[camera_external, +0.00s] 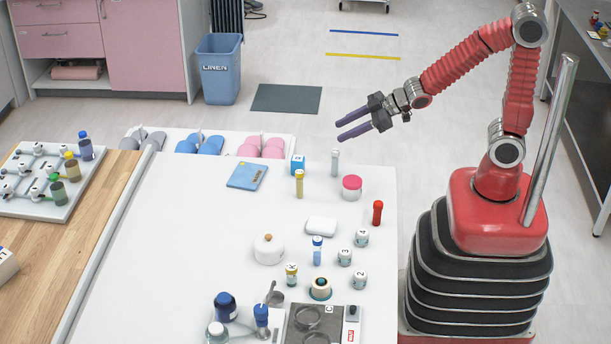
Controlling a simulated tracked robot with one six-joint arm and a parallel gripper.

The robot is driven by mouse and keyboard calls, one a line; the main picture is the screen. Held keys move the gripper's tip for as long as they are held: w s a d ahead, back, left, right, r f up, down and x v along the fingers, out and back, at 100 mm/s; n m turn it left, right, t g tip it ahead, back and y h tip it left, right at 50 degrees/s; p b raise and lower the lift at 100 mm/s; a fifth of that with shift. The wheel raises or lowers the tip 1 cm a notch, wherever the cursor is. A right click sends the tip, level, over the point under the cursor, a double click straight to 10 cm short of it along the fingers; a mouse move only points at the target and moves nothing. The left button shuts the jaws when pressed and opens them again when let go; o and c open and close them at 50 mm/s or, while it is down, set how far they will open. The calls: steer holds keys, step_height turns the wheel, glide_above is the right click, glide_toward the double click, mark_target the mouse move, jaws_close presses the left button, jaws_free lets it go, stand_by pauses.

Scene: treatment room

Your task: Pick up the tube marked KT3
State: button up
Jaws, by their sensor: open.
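Several capped tubes stand upright on the white table (190,240): a pale grey tube (335,163), a yellow tube (299,184), a red tube (377,213) and a blue tube (317,251). No KT3 mark is legible on any of them, so I cannot tell which one bears it. My gripper (340,130) is open and empty, its two purple fingers pointing left. In the picture it shows just above the grey tube, apart from all the tubes.
A pink-lidded jar (351,188), a blue box (297,165), a white soap-like block (321,226) and a white lidded pot (268,250) stand among the tubes.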

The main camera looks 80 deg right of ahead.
steer(key=w+a+f+n+y, duration=0.1)
steer(key=a+f+n+y, duration=0.1)
steer(key=a+f+y, duration=0.3)
steer(key=shift+w+a+f+t, duration=0.3)
steer(key=shift+w+a+t, duration=0.1)
steer(key=shift+a, duration=0.4)
glide_toward(299, 178)
steer(key=shift+w+a+f, duration=0.1)
steer(key=shift+w+f, duration=0.6)
steer(key=shift+w, duration=0.35)
steer(key=shift+w+a+f, duration=0.1)
steer(key=shift+w+f, duration=0.6)
steer(key=shift+w, duration=0.35)
steer(key=shift+x, duration=2.6)
steer(key=shift+f, duration=0.1)
steer(key=shift+s, duration=0.1)
steer(key=shift+c, duration=0.5)
